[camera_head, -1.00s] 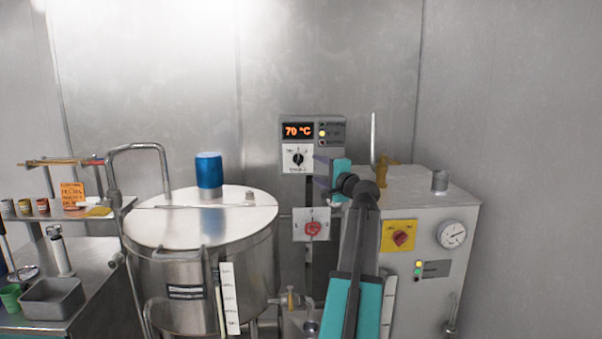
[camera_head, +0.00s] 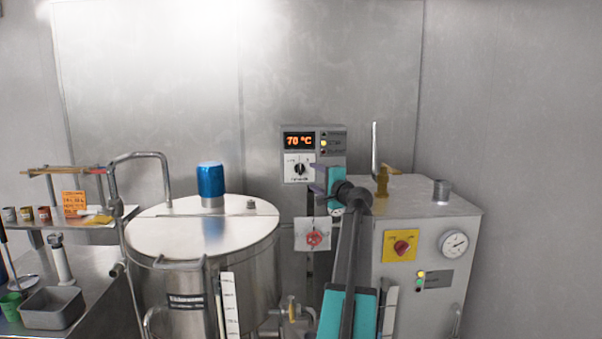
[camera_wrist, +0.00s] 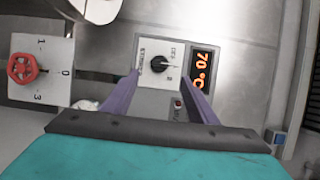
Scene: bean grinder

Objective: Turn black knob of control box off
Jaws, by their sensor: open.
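The grey control box (camera_head: 334,142) is on the back wall, with a lit orange display reading 70 °C. Its black knob (camera_head: 299,169) sits on a white plate below the display. In the wrist view the black knob (camera_wrist: 159,64) shows between and beyond my fingers, with its pointer toward the display side. My gripper (camera_head: 315,179) is open, just right of and below the knob in the head view. In the wrist view the two purple fingers of my gripper (camera_wrist: 164,80) stand apart and hold nothing. I see no contact with the knob.
A red knob (camera_head: 314,239) on a white plate is below the control box. A steel tank (camera_head: 165,225) with a blue motor (camera_head: 211,180) stands left. A steel cabinet (camera_head: 440,225) with a red switch (camera_head: 401,247) and gauge stands right.

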